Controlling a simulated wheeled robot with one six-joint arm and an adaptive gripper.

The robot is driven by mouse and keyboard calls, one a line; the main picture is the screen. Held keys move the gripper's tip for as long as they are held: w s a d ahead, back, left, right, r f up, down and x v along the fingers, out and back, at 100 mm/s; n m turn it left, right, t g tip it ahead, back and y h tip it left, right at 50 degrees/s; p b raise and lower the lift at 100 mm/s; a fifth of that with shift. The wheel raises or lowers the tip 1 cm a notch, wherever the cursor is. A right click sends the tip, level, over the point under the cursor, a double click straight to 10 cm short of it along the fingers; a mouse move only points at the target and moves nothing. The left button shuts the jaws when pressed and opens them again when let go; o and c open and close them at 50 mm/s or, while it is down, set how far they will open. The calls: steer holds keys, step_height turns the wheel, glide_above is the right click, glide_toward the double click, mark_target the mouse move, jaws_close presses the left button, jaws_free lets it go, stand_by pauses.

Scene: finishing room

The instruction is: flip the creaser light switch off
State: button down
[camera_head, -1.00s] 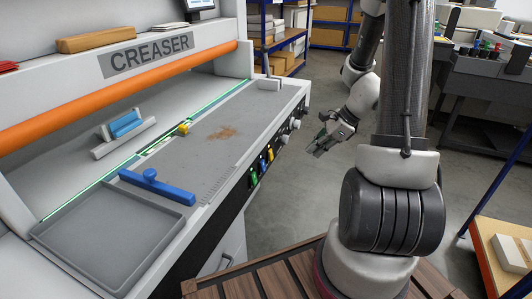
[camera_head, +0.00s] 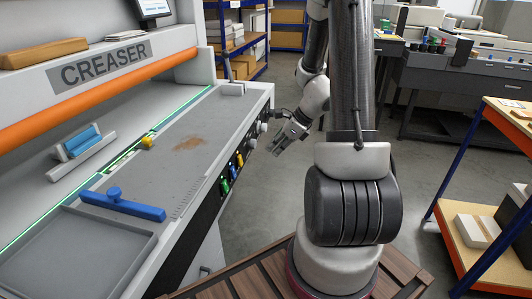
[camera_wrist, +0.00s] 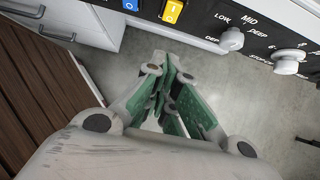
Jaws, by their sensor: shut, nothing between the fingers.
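The creaser (camera_head: 215,110) stands at the left, with a green glowing light strip (camera_head: 75,194) along its bed. Its front panel carries a green switch (camera_head: 225,185), a blue switch (camera_head: 232,172) and a yellow switch (camera_head: 240,159). The blue switch (camera_wrist: 131,4) and yellow switch (camera_wrist: 173,10) also show at the top of the wrist view. I cannot read which one is the light switch. My gripper (camera_head: 274,149) is shut and empty, in front of the panel near the knobs and apart from it. Its green-padded fingers (camera_wrist: 172,75) show in the wrist view, below the yellow switch.
Two round knobs (camera_wrist: 231,39) and (camera_wrist: 288,62) stick out of the panel right of the switches. A blue bar (camera_head: 122,205), a yellow piece (camera_head: 147,142) and a grey tray (camera_head: 75,255) lie on the bed.

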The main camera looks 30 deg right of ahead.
mark_target(240, 161)
steer(key=w+a+r+x, duration=0.1)
steer(key=x, duration=1)
steer(key=shift+w+a+r, duration=0.15)
steer(key=shift+w+a, duration=0.25)
